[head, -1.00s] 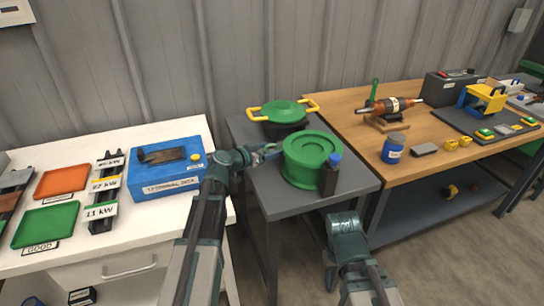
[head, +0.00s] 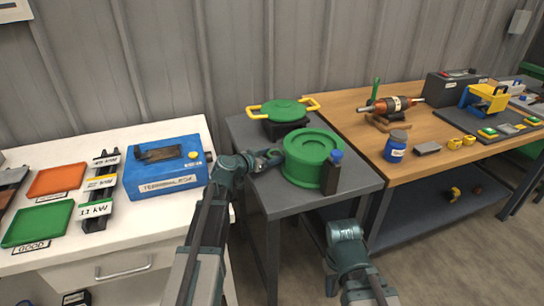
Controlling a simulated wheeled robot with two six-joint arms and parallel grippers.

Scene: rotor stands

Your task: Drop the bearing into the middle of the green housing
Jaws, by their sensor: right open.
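A round green housing (head: 314,150) with a stepped, recessed top stands on the small grey table. Behind it is a flatter green round piece (head: 286,109) with two yellow handles, on a dark base. My left gripper (head: 271,157) is just left of the green housing, low over the table's left part and apart from the housing. It is small and dark here, so I cannot tell whether its jaws are shut or hold anything. I cannot make out a bearing for certain.
A dark bottle with a blue cap (head: 332,173) stands against the housing's front right. The grey table (head: 300,201) is bare in front. A blue box (head: 165,168) and trays sit on the white bench at left. The wooden bench at right holds a rotor (head: 391,104) and a blue jar (head: 396,147).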

